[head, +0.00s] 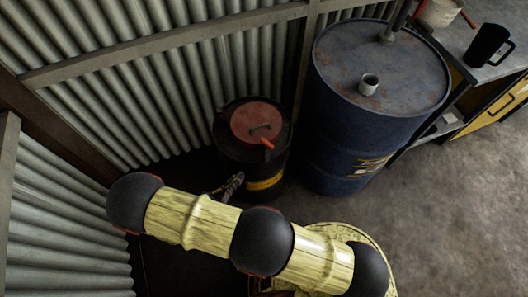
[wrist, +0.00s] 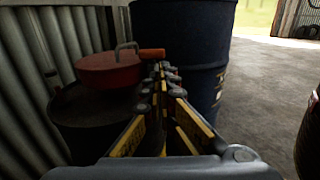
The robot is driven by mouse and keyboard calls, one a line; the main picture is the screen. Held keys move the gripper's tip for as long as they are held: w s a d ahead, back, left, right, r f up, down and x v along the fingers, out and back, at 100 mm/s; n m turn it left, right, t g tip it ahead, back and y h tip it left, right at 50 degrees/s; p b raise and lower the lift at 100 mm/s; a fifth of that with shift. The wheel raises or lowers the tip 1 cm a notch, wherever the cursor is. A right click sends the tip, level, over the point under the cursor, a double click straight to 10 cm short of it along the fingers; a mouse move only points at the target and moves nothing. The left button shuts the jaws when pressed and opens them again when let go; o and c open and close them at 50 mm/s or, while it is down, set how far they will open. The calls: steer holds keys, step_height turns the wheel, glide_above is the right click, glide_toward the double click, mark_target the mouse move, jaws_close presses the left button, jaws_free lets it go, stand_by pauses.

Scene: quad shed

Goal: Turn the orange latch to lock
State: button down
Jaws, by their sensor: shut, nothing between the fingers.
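The orange latch (head: 267,143) is a short bar at the rim of a round red lid (head: 253,120). The lid sits on a small black drum with a yellow band (head: 264,184). In the wrist view the orange latch (wrist: 151,53) sticks out to the right from the red lid (wrist: 105,72), beside a grey loop handle (wrist: 124,47). My gripper (head: 235,180) is at the front left side of the drum in the head view. In the wrist view my gripper (wrist: 163,69) is shut and empty, its tips just below the latch in the picture. I cannot tell whether they touch it.
A large blue drum (head: 335,155) stands close at the right, with a small metal cup (head: 369,84) on top. Corrugated walls (head: 95,110) close in behind and left. A bench with a black mug (head: 486,45) is at the upper right. Concrete floor (head: 450,210) is clear at the right.

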mark_target(269, 148)
steer(key=shift+d, duration=0.1)
steer(key=b+x, duration=0.3)
steer(key=x, duration=1.1)
steer(key=shift+t, duration=0.3)
